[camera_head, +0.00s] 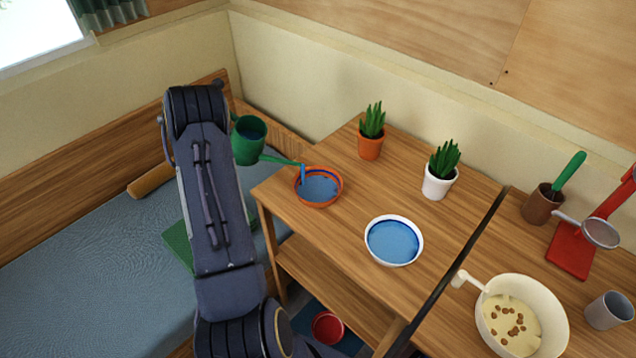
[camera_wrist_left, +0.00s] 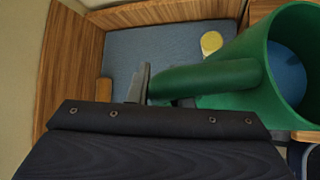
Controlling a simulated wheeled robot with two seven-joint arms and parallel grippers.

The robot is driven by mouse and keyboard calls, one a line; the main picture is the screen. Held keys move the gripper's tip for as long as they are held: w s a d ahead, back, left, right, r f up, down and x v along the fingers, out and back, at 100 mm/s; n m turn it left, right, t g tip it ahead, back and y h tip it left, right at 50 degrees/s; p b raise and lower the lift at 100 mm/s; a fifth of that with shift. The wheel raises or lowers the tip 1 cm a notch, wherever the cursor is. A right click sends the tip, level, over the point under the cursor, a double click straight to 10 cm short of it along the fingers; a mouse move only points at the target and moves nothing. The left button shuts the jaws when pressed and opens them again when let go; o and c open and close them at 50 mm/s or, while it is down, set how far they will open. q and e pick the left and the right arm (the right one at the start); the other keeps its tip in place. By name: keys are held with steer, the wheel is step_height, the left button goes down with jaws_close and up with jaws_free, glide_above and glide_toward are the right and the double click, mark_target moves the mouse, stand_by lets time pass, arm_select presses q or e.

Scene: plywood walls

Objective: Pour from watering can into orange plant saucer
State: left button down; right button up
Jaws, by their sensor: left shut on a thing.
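The green watering can (camera_head: 247,146) hangs tilted left of the wooden table, with blue water inside its open top. Its spout reaches right, over the orange plant saucer (camera_head: 341,188) on the table's left corner. A short blue stream falls from the spout tip into the saucer, which holds blue water. My left gripper (camera_wrist_left: 150,88) is shut on the can's green handle, seen in the left wrist view with the can body (camera_wrist_left: 252,48) beside it. In the head view my arm hides this gripper. My right gripper is not in view.
A white bowl of blue water (camera_head: 396,262), an orange-potted plant (camera_head: 370,146) and a white-potted plant (camera_head: 437,184) share the table. A cream bowl (camera_head: 550,346) with a ladle stands at right, near a brown pot, a red stand and a grey cup.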

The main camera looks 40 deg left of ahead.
arm_select(q)
steer(key=shift+w+d+r+y, duration=0.1)
steer(key=shift+d+r+y, duration=0.4)
steer(key=shift+d+r, duration=0.2)
stand_by(1.5)
steer(key=a+f, duration=0.1)
steer(key=a+f+h, duration=0.2)
steer(key=shift+s+a+f+n, duration=0.25)
steer(key=shift+a+f+n, duration=0.05)
steer(key=shift+n, duration=0.1)
steer(key=shift+h, duration=0.3)
